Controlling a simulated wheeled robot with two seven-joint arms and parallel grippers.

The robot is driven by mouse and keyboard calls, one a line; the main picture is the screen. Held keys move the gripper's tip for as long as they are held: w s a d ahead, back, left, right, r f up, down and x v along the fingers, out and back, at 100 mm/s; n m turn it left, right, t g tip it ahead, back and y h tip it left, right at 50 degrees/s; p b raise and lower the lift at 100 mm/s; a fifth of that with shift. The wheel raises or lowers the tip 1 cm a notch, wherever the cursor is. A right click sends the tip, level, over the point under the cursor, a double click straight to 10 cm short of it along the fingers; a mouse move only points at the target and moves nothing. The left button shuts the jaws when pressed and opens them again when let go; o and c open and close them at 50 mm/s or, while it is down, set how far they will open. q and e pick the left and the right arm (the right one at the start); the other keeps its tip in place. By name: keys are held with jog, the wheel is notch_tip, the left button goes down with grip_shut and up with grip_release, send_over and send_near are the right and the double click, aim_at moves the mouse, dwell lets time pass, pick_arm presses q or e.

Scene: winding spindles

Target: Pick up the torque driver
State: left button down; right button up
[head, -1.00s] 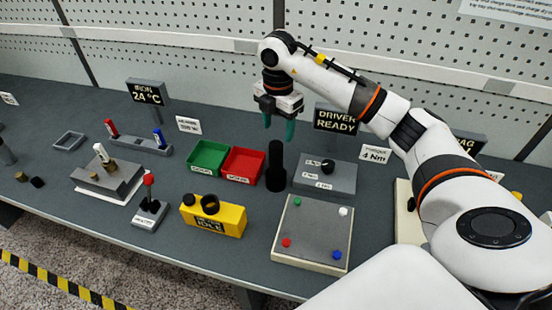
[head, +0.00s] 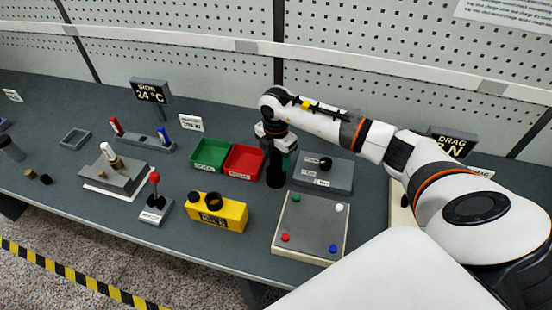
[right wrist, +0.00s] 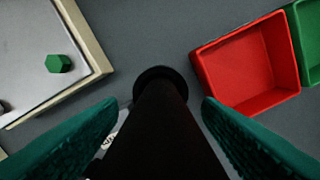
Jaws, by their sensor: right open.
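The torque driver, a black upright cylinder with a wider round base (head: 274,178), stands on the grey bench beside the red bin. My right gripper (head: 279,163) is down at its upper part, which the gripper hides in the head view. In the right wrist view the driver (right wrist: 160,115) stands between the two teal fingers (right wrist: 158,125), which are open with one on each side. I see a gap at the fingertips; contact further up cannot be told. My left gripper is not in view.
The red bin (head: 262,176) and green bin (head: 193,168) are close on the left. A grey box with a black knob (head: 340,181) is close on the right. A plate with coloured studs (head: 310,230) and a yellow box (head: 232,216) lie nearer the front edge.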

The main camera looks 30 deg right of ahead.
jog(key=c, duration=1.2)
jog(key=shift+o, duration=0.2)
jog(key=shift+r, duration=0.1)
